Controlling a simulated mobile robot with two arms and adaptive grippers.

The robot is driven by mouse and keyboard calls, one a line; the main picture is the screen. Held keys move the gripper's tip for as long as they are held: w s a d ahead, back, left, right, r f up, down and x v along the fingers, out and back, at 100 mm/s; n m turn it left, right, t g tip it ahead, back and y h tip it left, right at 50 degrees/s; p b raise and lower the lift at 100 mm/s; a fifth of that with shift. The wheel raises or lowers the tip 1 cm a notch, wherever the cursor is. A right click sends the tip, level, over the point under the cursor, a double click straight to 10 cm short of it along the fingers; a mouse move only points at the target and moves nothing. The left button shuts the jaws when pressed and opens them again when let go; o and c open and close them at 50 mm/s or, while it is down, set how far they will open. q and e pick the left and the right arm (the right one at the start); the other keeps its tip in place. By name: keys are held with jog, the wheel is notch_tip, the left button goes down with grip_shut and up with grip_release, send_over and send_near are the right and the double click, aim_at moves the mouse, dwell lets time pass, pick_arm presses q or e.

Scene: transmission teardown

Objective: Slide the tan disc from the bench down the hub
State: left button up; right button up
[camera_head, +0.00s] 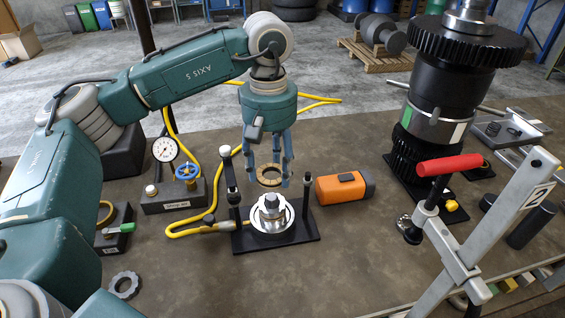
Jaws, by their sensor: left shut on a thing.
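The tan disc (269,182) is a flat ring with a hole in the middle. My left gripper (268,170) points down with its blue fingers shut on it. The disc is in the air, roughly level, off the bench. The metal hub (271,203) stands upright in a pale round seat on a black base plate (306,232). The disc shows just above the hub in the picture, apart from it. How well the two line up in depth I cannot tell. A brownish band shows low on the hub. My right gripper is not in view.
Dark posts rise from the plate on both sides of the hub. An orange-black box (342,188) lies to the right. A gauge stand (173,195) and yellow hose (183,233) are left. A red-handled clamp (449,165) and black gear assembly (445,90) stand right.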

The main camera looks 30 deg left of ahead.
aim_at(272, 197)
pick_arm(q)
jog(key=shift+s+a+f, duration=0.1)
jog(key=shift+s, duration=0.05)
jog(key=shift+s+f, duration=0.1)
jog(key=shift+f, duration=0.1)
jog(key=shift+f+b, duration=0.2)
jog(key=shift+b, duration=0.2)
jog(key=shift+f+b, duration=0.35)
jog(key=shift+f, duration=0.25)
jog(key=shift+f+b, duration=0.35)
jog(key=shift+f, duration=0.55)
jog(key=shift+f+b, duration=0.7)
jog(key=shift+f, duration=0.15)
jog(key=shift+f+b, duration=0.95)
jog(key=shift+f, duration=0.2)
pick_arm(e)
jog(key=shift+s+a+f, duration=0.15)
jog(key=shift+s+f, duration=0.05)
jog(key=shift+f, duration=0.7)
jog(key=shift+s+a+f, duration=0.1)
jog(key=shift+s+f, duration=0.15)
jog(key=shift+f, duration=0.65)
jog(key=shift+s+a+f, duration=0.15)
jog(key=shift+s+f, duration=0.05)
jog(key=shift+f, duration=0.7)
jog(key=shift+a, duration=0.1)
